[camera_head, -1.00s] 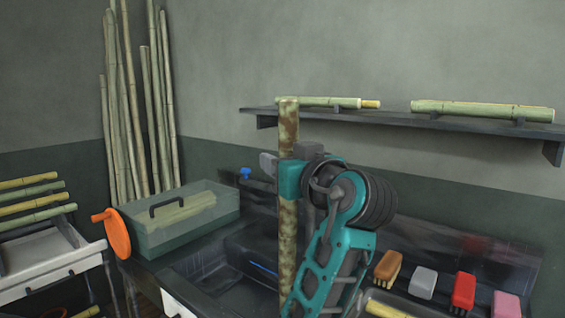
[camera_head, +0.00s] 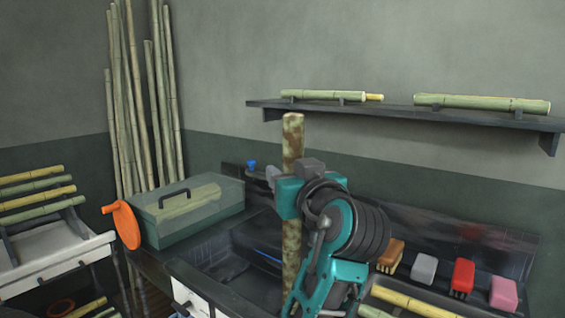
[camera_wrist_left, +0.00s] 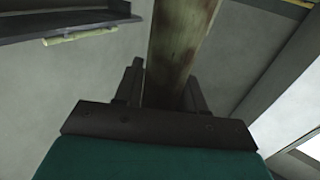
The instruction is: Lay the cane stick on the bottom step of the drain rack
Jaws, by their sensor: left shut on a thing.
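A mottled green-brown cane stick (camera_head: 292,135) stands upright in my left gripper (camera_head: 283,186), above the dark sink counter in the head view. In the left wrist view the stick (camera_wrist_left: 180,45) runs up between the two dark fingers of the left gripper (camera_wrist_left: 162,88), which are shut on it. The drain rack (camera_head: 40,245) is at the far left, with several canes on its steps and a white tray below. Its bottom step cannot be made out clearly. My right gripper is not in view.
A green clear-lidded box (camera_head: 188,207) and an orange disc with a handle (camera_head: 126,226) stand between the rack and the sink (camera_head: 225,270). Several brushes and sponges (camera_head: 424,268) lie on the right. A wall shelf (camera_head: 400,112) holds canes. Tall canes (camera_head: 145,110) lean in the corner.

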